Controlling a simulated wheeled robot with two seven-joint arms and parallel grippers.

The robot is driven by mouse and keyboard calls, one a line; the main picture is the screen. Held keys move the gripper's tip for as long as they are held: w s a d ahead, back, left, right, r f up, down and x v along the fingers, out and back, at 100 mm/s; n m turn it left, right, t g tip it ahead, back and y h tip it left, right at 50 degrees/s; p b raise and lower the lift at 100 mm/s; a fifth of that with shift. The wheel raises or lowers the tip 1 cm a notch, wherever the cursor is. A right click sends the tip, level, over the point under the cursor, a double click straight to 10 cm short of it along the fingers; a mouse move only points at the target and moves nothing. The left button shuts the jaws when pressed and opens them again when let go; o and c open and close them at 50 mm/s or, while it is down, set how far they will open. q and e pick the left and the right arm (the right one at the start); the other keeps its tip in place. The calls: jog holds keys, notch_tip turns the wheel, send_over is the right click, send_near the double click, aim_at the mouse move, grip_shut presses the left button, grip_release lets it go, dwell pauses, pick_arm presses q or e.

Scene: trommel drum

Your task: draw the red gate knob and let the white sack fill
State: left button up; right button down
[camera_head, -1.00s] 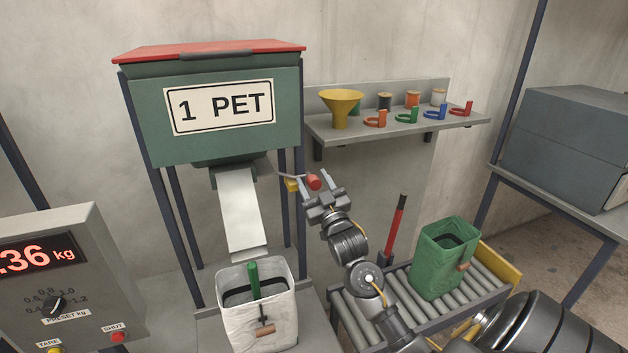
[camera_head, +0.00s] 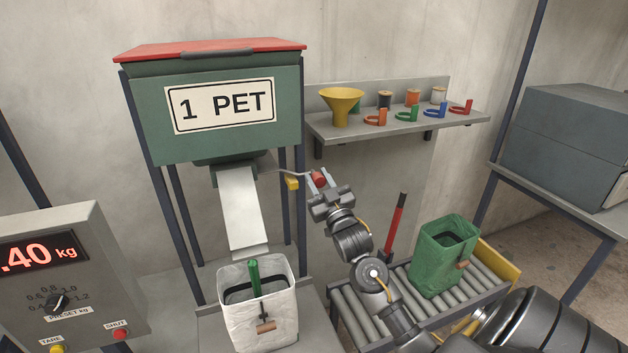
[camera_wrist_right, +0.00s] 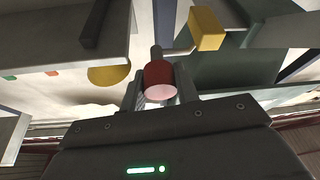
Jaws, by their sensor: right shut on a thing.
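The red gate knob (camera_head: 318,179) sits at the end of a thin rod below the green PET hopper (camera_head: 160,125). My right gripper (camera_head: 320,184) is shut on the knob. In the right wrist view the red knob (camera_wrist_right: 160,80) sits between the two fingers. The white sack (camera_head: 262,325) stands open under the pale chute (camera_head: 240,210), with dark material and a green upright piece inside. The scale display (camera_head: 38,256) reads .40 kg, its first digit cut off. My left gripper is not in view.
A shelf (camera_head: 400,128) with a yellow funnel (camera_head: 341,105), spools and coloured clips is above right of my gripper. A green sack (camera_head: 440,260) stands on the roller conveyor (camera_head: 360,318). A red-handled tool (camera_head: 396,225) stands behind my arm.

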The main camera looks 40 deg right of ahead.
jog(key=c, duration=1.1)
grip_release()
jog(key=shift+d, duration=0.1)
jog(key=shift+o, duration=0.2)
jog(key=shift+s, duration=0.1)
jog(key=shift+s+f, duration=0.2)
jog(key=shift+f, duration=0.05)
jog(key=b+v, duration=0.3)
jog(key=v, duration=0.7)
jog(key=shift+a+b, duration=0.25)
jog(key=shift+b, duration=0.05)
jog(key=shift+r, duration=0.1)
